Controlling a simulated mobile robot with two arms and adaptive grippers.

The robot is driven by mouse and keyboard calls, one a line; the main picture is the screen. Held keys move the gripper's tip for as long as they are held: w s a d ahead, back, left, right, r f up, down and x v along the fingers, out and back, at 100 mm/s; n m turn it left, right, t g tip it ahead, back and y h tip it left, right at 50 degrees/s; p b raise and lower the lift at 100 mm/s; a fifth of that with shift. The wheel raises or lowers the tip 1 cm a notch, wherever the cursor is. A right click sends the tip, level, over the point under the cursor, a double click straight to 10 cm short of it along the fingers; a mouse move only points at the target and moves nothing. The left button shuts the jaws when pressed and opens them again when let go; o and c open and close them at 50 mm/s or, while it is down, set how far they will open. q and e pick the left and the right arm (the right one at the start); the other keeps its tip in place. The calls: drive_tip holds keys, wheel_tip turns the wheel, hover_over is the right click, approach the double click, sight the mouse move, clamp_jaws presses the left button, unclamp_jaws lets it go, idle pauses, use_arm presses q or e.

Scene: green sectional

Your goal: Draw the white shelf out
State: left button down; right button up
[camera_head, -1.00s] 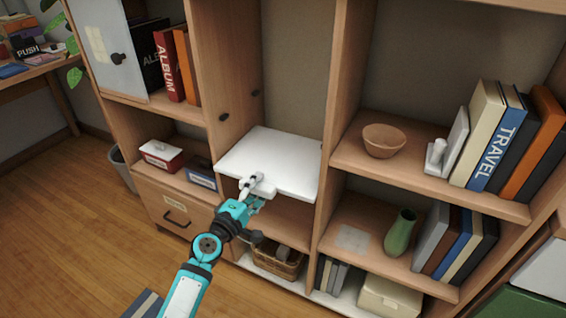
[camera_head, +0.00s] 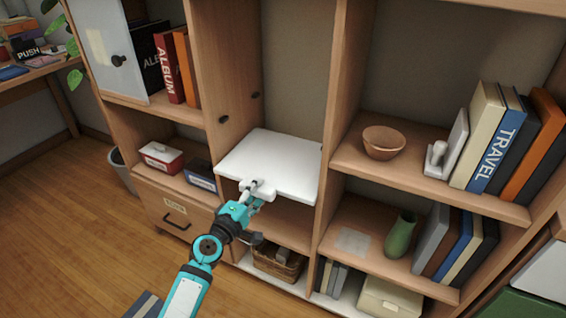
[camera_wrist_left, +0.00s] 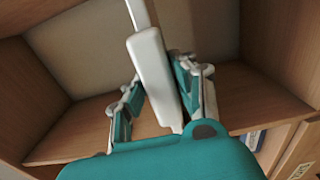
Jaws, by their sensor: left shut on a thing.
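The white shelf (camera_head: 272,162) is a flat board in the middle bay of the wooden bookcase, with a white handle at its front edge. My left gripper (camera_head: 256,192) is at this front edge and shut on the handle. In the left wrist view the white handle (camera_wrist_left: 155,75) lies between the two fingers of my left gripper (camera_wrist_left: 158,98). The gripper hides part of the handle in the head view. My right gripper does not show.
A wooden compartment and a wicker basket (camera_head: 278,262) are below the shelf. Bay walls stand close on both sides of it. A bowl (camera_head: 384,142), a green vase (camera_head: 400,234) and books stand on the right. Floor (camera_head: 80,230) is clear at the left.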

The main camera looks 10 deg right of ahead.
use_arm(q)
drive_tip(key=shift+r, duration=0.4)
